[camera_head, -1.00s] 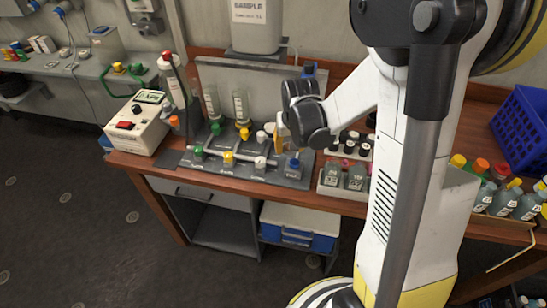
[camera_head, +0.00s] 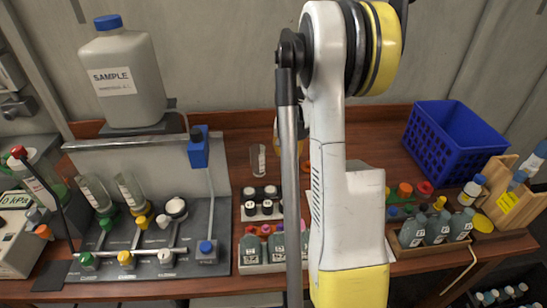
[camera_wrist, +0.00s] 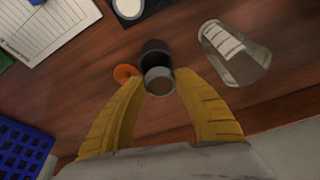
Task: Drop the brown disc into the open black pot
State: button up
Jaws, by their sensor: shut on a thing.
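In the wrist view the yellow fingers of my gripper (camera_wrist: 159,84) are closed on a small round piece with a brownish face and grey rim, which I take to be the brown disc (camera_wrist: 159,82). A black pot (camera_wrist: 155,50) stands on the wooden bench just beyond it. The held piece overlaps the pot's near side in the picture. I cannot tell the height between them or whether they touch. In the head view my arm hides most of the gripper, the disc and the pot.
An orange ring (camera_wrist: 126,72) lies left of the pot, and a clear glass vessel (camera_wrist: 234,53) lies to its right. A blue crate (camera_head: 457,140) stands at the bench's right. A rack of bottles (camera_head: 262,266) and a valve panel (camera_head: 150,262) occupy the front left.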

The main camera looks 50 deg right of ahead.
jog(key=shift+w+d+f, duration=0.1)
jog(key=shift+d+f, duration=0.15)
jog(key=shift+d, duration=0.2)
jog(key=shift+a+f+b, duration=0.1)
jog(key=shift+f+b, duration=1)
jog(key=shift+f, duration=0.45)
jog(key=shift+f+b, duration=0.35)
jog(key=shift+b, duration=0.1)
dwell(1.0)
jog(key=o, duration=1.4)
jog(key=shift+r, duration=0.15)
